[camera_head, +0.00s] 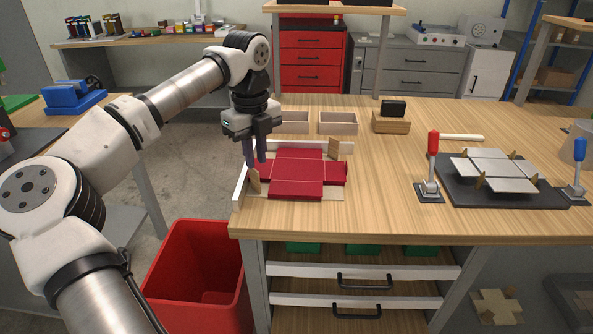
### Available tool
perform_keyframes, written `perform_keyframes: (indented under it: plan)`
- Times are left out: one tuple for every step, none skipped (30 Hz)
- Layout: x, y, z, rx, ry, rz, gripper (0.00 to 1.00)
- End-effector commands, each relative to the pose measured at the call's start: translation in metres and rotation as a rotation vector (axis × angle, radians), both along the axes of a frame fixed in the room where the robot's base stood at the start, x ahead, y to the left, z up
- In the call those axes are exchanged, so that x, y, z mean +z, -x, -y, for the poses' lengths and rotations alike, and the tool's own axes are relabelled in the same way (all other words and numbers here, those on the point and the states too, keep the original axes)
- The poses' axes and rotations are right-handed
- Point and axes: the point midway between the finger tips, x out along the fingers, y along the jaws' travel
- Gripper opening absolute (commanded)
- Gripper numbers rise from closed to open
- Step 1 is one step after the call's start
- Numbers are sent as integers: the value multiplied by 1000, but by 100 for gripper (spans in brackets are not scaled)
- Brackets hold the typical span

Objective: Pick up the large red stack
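The large red stack (298,172) is a cross-shaped pile of flat red sheets lying on a light board at the left part of the wooden workbench. Small wooden guides stand around it, one at the near left (254,181) and one at the back right (333,147). My gripper (256,163) points down over the left side of the stack, near the left red flap. Its two dark fingers show a narrow gap and hold nothing that I can see. Whether the fingertips touch the flap is unclear.
White rails (241,181) edge the stack's board. Two small open boxes (338,123) and a wooden block with a black top (391,118) stand behind. A dark former plate with grey panels (496,172) and red-handled (433,145) and blue-handled clamps is at right. A red bin (199,270) stands below left.

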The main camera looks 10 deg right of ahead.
Motion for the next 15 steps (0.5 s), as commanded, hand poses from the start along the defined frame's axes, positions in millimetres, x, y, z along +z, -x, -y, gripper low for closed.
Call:
perform_keyframes:
  plan:
    - [-8, 0, 0, -1, 1, -1, 16]
    - [-13, 0, 0, -1, 1, -2, 16]
    - [-18, 0, 0, -1, 1, -2, 16]
    - [-20, 0, 0, -1, 1, -1, 16]
    - [-22, 0, 0, -1, 1, -1, 16]
    - [-25, 0, 1, -1, 1, 1, 16]
    - [-26, 0, 0, -1, 2, 1, 16]
    - [-27, -1, 0, -1, 2, 1, 16]
    - [-30, -1, 0, -1, 2, 0, 16]
    - [-33, -2, 0, -1, 3, -1, 16]
    - [-37, -2, -1, -1, 3, -1, 16]
    - [-43, -3, -1, -2, 3, -3, 16]
    - [-48, -5, -2, -1, 3, -3, 16]
    - [-52, -6, -2, -2, 3, -3, 16]
    - [-58, -7, -3, -2, 4, -2, 16]
